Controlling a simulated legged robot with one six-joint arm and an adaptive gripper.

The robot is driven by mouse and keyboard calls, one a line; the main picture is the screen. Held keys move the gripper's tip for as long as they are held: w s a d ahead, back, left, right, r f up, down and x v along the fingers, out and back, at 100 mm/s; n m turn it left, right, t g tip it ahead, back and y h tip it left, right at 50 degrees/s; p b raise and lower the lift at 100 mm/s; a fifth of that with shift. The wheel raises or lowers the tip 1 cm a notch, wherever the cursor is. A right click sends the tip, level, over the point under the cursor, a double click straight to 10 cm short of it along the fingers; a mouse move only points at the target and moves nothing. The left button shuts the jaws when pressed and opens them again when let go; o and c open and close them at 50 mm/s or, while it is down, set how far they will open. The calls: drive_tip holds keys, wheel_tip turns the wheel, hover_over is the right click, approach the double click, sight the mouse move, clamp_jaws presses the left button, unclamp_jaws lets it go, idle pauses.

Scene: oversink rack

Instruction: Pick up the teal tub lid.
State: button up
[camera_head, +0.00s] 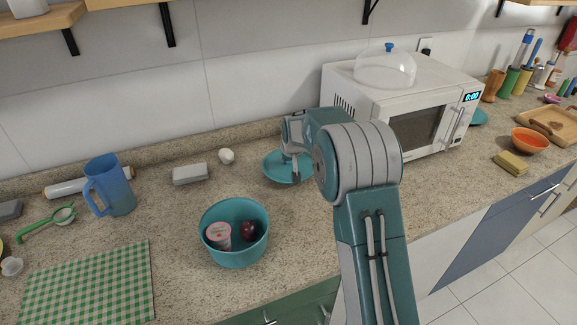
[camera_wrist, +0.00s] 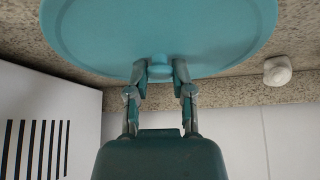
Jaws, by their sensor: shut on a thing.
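The teal tub lid (camera_head: 275,165) is a round, flat disc at the back of the counter, left of the microwave. In the wrist view the lid (camera_wrist: 150,35) fills the upper part of the picture, with a small knob (camera_wrist: 159,70) near its lower edge. My gripper (camera_wrist: 160,74) is shut on this knob, one finger on each side. In the head view my gripper (camera_head: 290,158) points down over the lid, and my arm hides part of the lid's right side. I cannot tell whether the lid touches the counter. The teal tub (camera_head: 235,256) stands open in front, holding a pink-and-white cup and a dark red fruit.
The white microwave (camera_head: 395,105), with a clear dome (camera_head: 385,70) on top, stands close on the right. A white egg-like item (camera_head: 226,156), a grey block (camera_head: 190,174) and a blue pitcher (camera_head: 109,187) are to the left. Shelves hang above. Counter between lid and tub is clear.

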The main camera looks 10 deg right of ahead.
drive_tip(key=v, duration=0.2)
drive_tip(key=s+v, duration=0.1)
drive_tip(key=v, duration=0.2)
drive_tip(key=d+v, duration=0.1)
drive_tip(key=v, duration=0.2)
drive_tip(key=shift+s+f, duration=0.2)
drive_tip(key=shift+f, duration=0.1)
drive_tip(key=s+d+r, duration=0.1)
drive_tip(key=s+r, duration=0.2)
drive_tip(key=s, duration=0.5)
drive_tip(key=shift+s+d+r, duration=0.25)
drive_tip(key=shift+d, duration=0.05)
